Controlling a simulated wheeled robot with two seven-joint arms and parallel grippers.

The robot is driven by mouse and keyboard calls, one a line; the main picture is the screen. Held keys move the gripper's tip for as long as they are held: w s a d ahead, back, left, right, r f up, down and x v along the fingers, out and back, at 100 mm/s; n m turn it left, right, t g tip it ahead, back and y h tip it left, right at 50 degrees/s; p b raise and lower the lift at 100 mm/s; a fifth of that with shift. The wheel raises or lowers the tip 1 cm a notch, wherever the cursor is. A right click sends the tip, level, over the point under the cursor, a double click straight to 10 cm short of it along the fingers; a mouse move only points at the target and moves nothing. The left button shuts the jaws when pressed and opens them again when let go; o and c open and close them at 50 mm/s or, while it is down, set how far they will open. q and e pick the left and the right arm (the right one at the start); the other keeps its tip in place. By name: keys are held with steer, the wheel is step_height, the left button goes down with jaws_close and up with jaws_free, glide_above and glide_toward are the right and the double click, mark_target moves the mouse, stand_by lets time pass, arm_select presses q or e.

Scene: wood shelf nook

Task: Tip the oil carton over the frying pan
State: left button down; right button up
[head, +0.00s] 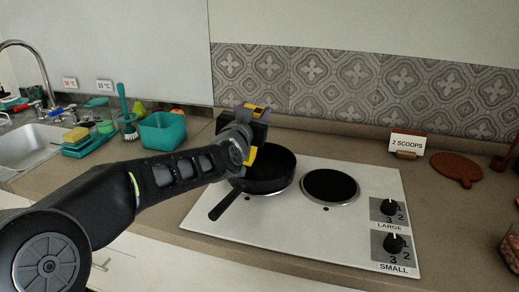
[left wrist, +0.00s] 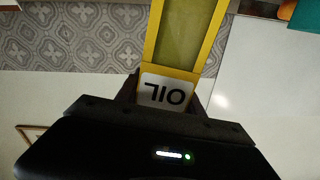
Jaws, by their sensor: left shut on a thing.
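The oil carton (left wrist: 165,90) is yellow with a white OIL label. In the left wrist view it sits between my fingers, its lettering upside down like the room behind it. In the head view only yellow parts of the carton (head: 250,155) show around my left gripper (head: 254,130), which is shut on it. The gripper and carton are in front of or above the far left part of the frying pan (head: 270,172); the exact height is hard to tell. The black pan sits on the left burner, handle pointing front left. The right gripper is not in view.
The white stove (head: 300,226) has a bare right burner (head: 330,185) and two knobs at its right. A teal bin (head: 162,131) stands left of the gripper. A "2 SCOOPS" card (head: 407,143) and round board (head: 455,168) are at the right. The tiled wall is close behind.

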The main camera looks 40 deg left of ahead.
arm_select(q)
steer(key=shift+r+m+p, duration=0.9)
steer(key=shift+m+p, duration=0.1)
steer(key=shift+p, duration=0.3)
steer(key=shift+f+m, duration=0.3)
steer(key=shift+m, duration=0.1)
steer(key=shift+f+m+p, duration=0.1)
steer(key=shift+m+p, duration=0.25)
steer(key=shift+m, duration=0.15)
steer(key=shift+d+r+m+p, duration=0.1)
steer(key=shift+r+m+p, duration=0.25)
steer(key=shift+m+p, duration=0.65)
stand_by(1.5)
steer(key=shift+f+m+p, duration=0.35)
steer(key=shift+f+m, duration=0.15)
steer(key=shift+m, duration=0.2)
stand_by(1.8)
steer(key=shift+f+m, duration=0.3)
steer(key=shift+f, duration=0.2)
